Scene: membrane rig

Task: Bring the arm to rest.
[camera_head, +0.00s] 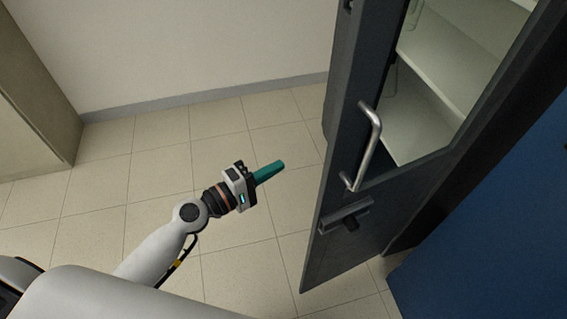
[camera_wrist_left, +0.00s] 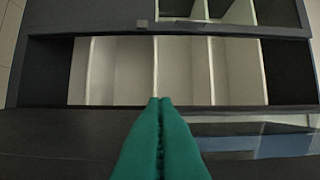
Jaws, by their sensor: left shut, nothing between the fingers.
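My left arm comes in from the lower left in the head view. Its left gripper (camera_head: 280,164) is shut and empty, held over the tiled floor to the left of a dark cabinet door. The teal fingers (camera_wrist_left: 159,135) lie together in the left wrist view, with nothing between them. The dark door (camera_head: 345,190) has a silver bar handle (camera_head: 367,147) and a dark latch (camera_head: 346,219) below it. The fingertips are apart from the handle. My right gripper is not in view.
Pale shelves (camera_head: 435,75) show through the opening or pane in the door at the right. A blue panel (camera_head: 500,235) stands at lower right. A beige cabinet (camera_head: 30,95) stands at far left. The tiled floor (camera_head: 150,150) around the gripper is clear.

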